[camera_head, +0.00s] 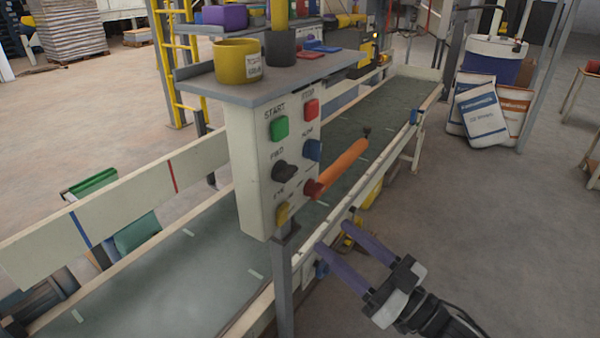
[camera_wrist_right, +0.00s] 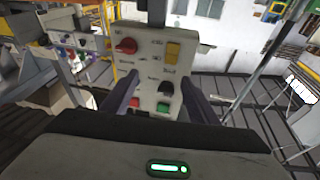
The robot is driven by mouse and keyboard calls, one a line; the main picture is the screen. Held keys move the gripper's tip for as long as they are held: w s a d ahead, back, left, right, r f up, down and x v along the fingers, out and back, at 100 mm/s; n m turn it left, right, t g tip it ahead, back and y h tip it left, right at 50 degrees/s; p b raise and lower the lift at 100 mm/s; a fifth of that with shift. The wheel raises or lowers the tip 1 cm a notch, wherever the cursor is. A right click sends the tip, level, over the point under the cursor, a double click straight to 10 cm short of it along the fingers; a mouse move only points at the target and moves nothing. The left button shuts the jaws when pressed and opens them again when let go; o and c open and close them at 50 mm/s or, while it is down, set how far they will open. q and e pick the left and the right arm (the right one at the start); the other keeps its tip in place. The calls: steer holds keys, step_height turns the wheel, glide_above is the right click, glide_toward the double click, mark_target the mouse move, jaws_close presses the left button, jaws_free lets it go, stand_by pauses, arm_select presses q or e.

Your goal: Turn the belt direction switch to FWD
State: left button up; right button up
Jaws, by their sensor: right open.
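The control box (camera_head: 257,175) stands beside the conveyor. A black rotary knob (camera_head: 286,173) sits on its left column, with a label resembling FWD above it. The knob's exact setting is hard to read. The knob also shows in the right wrist view (camera_wrist_right: 167,89), where the panel appears upside down. My right gripper (camera_head: 334,235) is open and empty, low and to the right of the box in the head view. Its two purple fingers are apart and clear of the knob. In the wrist view the panel lies beyond and between the fingers. My left gripper is not in view.

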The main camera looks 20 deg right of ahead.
mark_target(292, 177)
steer(key=w+a+r+n+y, duration=0.1)
steer(key=w+r, duration=0.1)
steer(key=r, duration=0.1)
steer(key=w+a+r+y+p, duration=0.1)
steer(key=w+a+r, duration=0.1)
steer(key=r, duration=0.1)
steer(key=w+a+r+n+y, duration=0.1)
steer(key=w+a+r+y, duration=0.1)
steer(key=r, duration=0.2)
steer(key=shift+w+a+n+g+p, duration=0.2)
steer(key=shift+n+g+p, duration=0.1)
steer(key=shift+p, duration=0.1)
steer(key=shift+w+a+r, duration=0.15)
steer(key=shift+w+a, duration=0.2)
steer(key=shift+w, duration=0.1)
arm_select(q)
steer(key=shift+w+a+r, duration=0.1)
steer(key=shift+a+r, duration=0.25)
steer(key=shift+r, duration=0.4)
arm_select(e)
steer(key=c, duration=1.1)
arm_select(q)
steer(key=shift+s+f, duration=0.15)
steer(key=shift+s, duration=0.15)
arm_select(e)
steer(key=shift+o, duration=0.3)
